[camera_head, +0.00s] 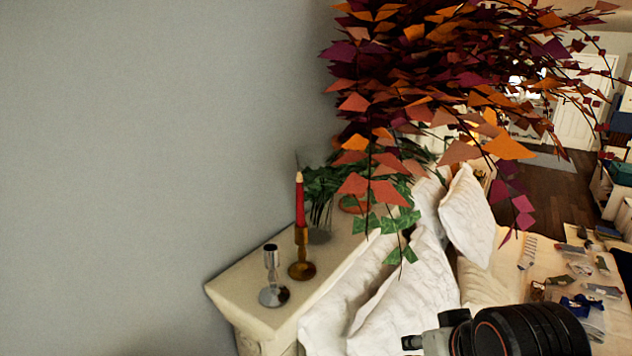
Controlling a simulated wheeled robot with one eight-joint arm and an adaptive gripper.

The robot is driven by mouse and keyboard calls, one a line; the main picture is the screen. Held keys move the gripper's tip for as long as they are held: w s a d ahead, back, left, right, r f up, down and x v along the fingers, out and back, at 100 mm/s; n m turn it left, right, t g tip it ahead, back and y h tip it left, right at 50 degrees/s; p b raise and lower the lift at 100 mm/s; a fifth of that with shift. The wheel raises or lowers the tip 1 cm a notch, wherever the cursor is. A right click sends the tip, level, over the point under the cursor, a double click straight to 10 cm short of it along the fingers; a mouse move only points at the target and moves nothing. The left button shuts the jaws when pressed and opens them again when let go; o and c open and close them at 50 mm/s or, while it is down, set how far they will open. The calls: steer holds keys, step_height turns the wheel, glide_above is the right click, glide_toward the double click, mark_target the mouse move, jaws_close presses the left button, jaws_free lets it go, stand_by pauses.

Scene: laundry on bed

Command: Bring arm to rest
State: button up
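My arm shows at the bottom right as dark round links with a grey joint. It lies in front of the bed (485,285). My gripper and its fingers are not in the picture, so what it does or holds is hidden.
A cream shelf (235,290) by the grey wall holds a silver candlestick (272,275), a brass candlestick with a red candle (300,200) and a green plant (320,190). White pillows (415,290) lie beside it. Orange and purple foliage (430,75) hangs above. Several small items (590,265) lie right.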

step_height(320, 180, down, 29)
steer(key=b, duration=2.7)
